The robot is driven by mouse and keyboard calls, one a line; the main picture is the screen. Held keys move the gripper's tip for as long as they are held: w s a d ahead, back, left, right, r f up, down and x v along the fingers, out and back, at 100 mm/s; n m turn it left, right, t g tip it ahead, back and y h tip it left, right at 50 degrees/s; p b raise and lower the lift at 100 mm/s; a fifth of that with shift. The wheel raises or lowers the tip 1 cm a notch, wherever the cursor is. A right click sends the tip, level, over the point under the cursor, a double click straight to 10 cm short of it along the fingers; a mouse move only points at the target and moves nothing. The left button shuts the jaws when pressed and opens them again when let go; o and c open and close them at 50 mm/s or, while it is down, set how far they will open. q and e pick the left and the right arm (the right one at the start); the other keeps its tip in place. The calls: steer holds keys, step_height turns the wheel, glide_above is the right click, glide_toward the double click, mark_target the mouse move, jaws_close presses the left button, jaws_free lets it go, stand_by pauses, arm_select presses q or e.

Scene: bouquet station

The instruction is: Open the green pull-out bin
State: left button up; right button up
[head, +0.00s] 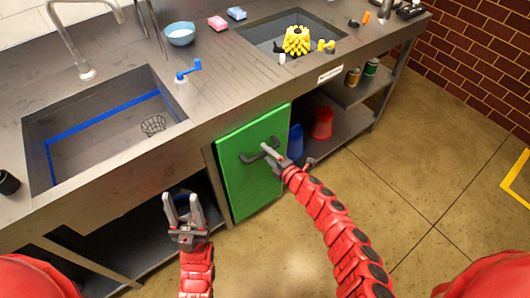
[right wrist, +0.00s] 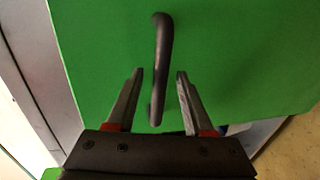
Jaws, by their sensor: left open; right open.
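The green pull-out bin (head: 247,178) is a flat green front set under the counter, with a dark bar handle on its upper part. It looks flush or nearly flush with the cabinet. The handle (right wrist: 163,60) runs up and down in the right wrist view, between the two fingers of my right gripper (right wrist: 158,88). My right gripper (head: 272,153) is open with its fingertips on either side of the handle; I cannot tell whether they touch it. My left gripper (head: 183,208) is open and empty, in front of the counter to the left of the bin.
A red container (head: 322,122) stands on the lower shelf right of the bin. The floor (head: 420,170) at the right is clear.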

steer(key=shift+w+a+f, duration=0.15)
steer(key=shift+w+a, duration=0.2)
steer(key=shift+a, duration=0.1)
jaws_close()
stand_by(1.3)
